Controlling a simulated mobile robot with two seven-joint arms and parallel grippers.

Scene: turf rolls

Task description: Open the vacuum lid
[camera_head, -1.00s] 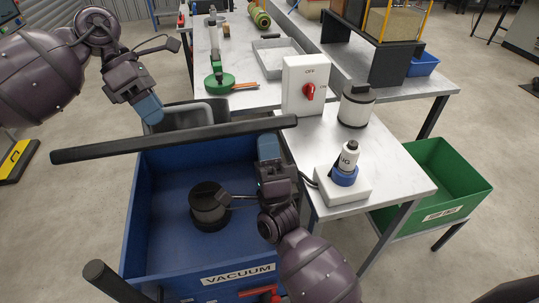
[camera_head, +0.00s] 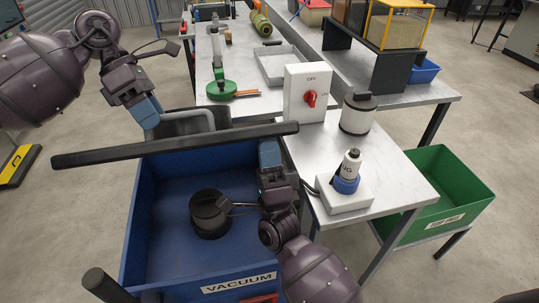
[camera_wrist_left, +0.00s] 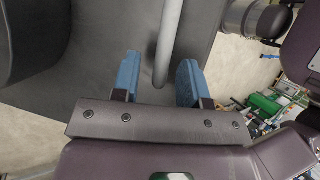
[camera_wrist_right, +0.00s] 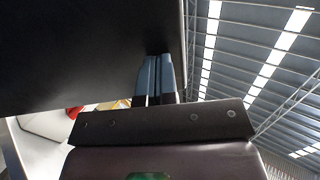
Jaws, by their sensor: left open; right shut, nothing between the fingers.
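The vacuum is a blue box labelled VACUUM (camera_head: 239,282), with a round black part (camera_head: 209,213) inside it. A long black bar (camera_head: 175,146) crosses its far edge. Behind the bar is a dark grey piece with a light grey tubular handle (camera_head: 211,119); I cannot tell whether it is the lid. My left gripper (camera_head: 147,112) is open at this handle. In the left wrist view, the grey tube (camera_wrist_left: 168,40) runs between the fingers, not gripped. My right gripper (camera_head: 269,153) is shut and empty, fingertips just below the bar's right end. The bar's dark underside (camera_wrist_right: 90,50) fills the right wrist view's upper left.
A grey table on the right holds a red-knobbed switch box (camera_head: 308,92), a white canister (camera_head: 357,113) and a bottle on a white stand (camera_head: 347,168). A green bin (camera_head: 440,180) stands beyond it. Open floor lies to the left.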

